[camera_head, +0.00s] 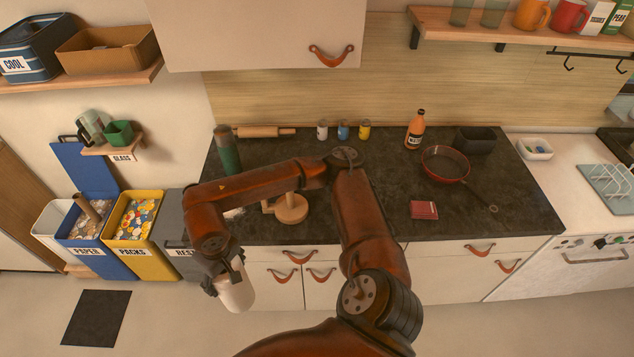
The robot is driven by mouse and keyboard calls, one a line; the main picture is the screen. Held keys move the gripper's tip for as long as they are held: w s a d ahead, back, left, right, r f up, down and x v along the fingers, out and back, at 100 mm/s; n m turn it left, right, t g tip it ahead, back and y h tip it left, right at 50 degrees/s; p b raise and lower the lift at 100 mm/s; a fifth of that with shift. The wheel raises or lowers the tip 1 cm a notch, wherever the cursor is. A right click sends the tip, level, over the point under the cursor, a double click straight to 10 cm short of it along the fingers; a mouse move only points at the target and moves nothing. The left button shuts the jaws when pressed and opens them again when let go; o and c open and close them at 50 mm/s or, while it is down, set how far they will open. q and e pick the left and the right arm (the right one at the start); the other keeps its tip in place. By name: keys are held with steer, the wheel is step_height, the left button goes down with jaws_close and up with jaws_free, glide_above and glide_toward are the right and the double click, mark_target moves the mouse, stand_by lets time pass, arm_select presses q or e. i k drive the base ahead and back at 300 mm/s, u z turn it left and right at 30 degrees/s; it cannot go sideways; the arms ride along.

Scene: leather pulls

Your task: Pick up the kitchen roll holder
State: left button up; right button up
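My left gripper (229,279) hangs in front of the counter at the left, over the floor. Its dark fingers are around a white cylinder (239,294) that looks like a paper roll, held tilted; the fingers hide part of it. My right gripper is not in view.
The dark counter (480,215) carries a green bottle (228,152), rolling pin (263,132), several small cans, an orange bottle (414,130), a red pan (445,164) and a red book (424,210). Labelled bins, including a yellow one (137,227), stand at the left. A dark mat (96,318) lies on the floor.

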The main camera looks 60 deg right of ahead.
mark_target(291, 208)
steer(key=z, duration=0.1)
steer(key=i, duration=0.4)
steer(key=z, duration=1.75)
